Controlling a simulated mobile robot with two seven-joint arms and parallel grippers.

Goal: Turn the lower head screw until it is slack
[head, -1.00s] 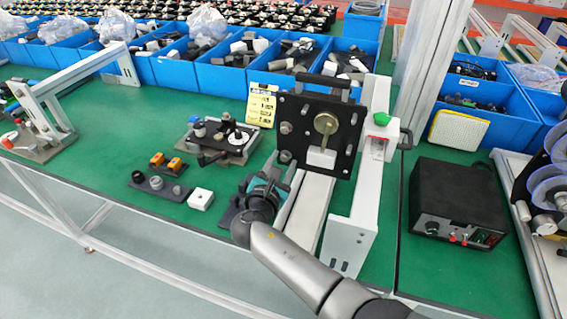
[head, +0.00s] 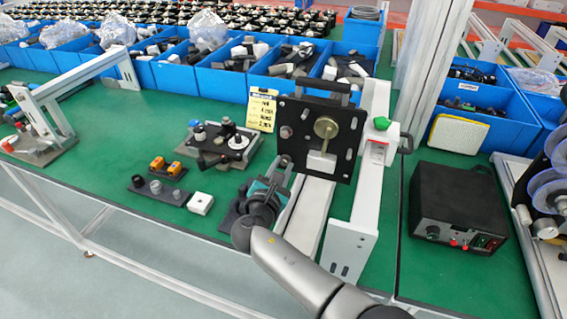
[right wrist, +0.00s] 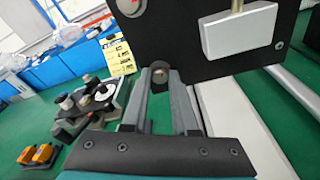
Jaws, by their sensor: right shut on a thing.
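A black upright plate (head: 345,118), the head, stands on a pale rail with a brass knob (head: 325,127) and a white block (head: 321,163) on its front. The upper head screw (head: 286,132) is a round grey knob at the plate's left edge; it also shows at the top of the right wrist view (right wrist: 130,6). The lower head screw (right wrist: 158,76) sits between my right gripper's fingertips (right wrist: 158,73) near the plate's lower left corner. My right gripper is shut on it, the fingers hiding part of its sides. My left gripper is out of view.
A fixture with knobs (head: 222,142), a yellow card (head: 261,110) and button boxes (head: 160,188) stand left of the head. A white upright bracket (head: 360,225) and a black power box (head: 458,205) are to its right. Blue bins (head: 225,82) line the back.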

